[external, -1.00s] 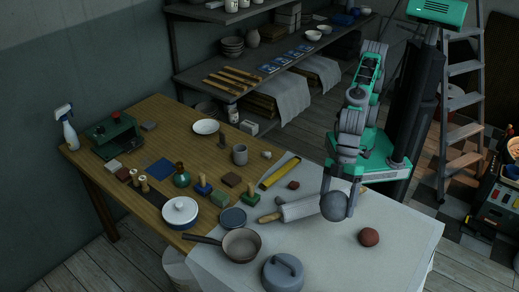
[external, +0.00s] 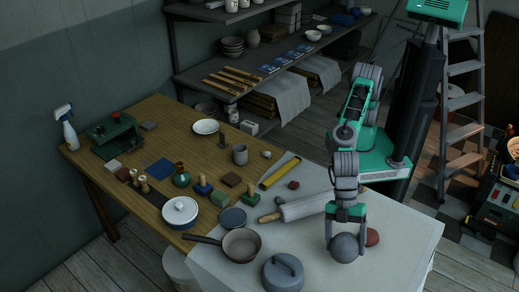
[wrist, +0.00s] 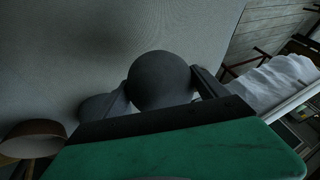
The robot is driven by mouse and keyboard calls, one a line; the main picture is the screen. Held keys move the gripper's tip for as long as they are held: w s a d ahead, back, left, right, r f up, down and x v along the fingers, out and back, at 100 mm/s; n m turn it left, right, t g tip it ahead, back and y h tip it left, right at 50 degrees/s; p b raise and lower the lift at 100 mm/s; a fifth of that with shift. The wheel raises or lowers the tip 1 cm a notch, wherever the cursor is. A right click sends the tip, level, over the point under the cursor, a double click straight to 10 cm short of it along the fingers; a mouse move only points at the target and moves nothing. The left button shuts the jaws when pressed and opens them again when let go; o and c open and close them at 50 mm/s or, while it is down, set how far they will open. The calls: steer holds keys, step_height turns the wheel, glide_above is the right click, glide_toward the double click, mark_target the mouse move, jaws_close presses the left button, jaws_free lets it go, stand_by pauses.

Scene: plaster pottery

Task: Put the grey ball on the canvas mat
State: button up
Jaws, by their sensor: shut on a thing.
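The grey ball (external: 345,249) is between the two fingers of my gripper (external: 346,246), which is shut on it. The ball also shows in the wrist view (wrist: 160,78), with a finger at each side. The pale canvas mat (external: 395,238) covers the right end of the table, and the ball is over it. I cannot tell whether the ball touches the mat. The mat fills much of the wrist view (wrist: 110,40).
A rolling pin (external: 303,208) lies to the left, behind. A grey lidded pot (external: 283,273) and a saucepan (external: 241,244) stand left. The front right mat is clear.

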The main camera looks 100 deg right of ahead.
mark_target(341, 261)
steer(key=shift+w+a+f, duration=0.3)
steer(key=shift+a+f, duration=0.25)
steer(key=shift+w+a+f, duration=0.3)
steer(key=shift+a+f, duration=0.3)
steer(key=shift+f, duration=1.5)
steer(key=shift+f, duration=0.2)
steer(key=o, duration=2)
steer(key=shift+f, duration=0.1)
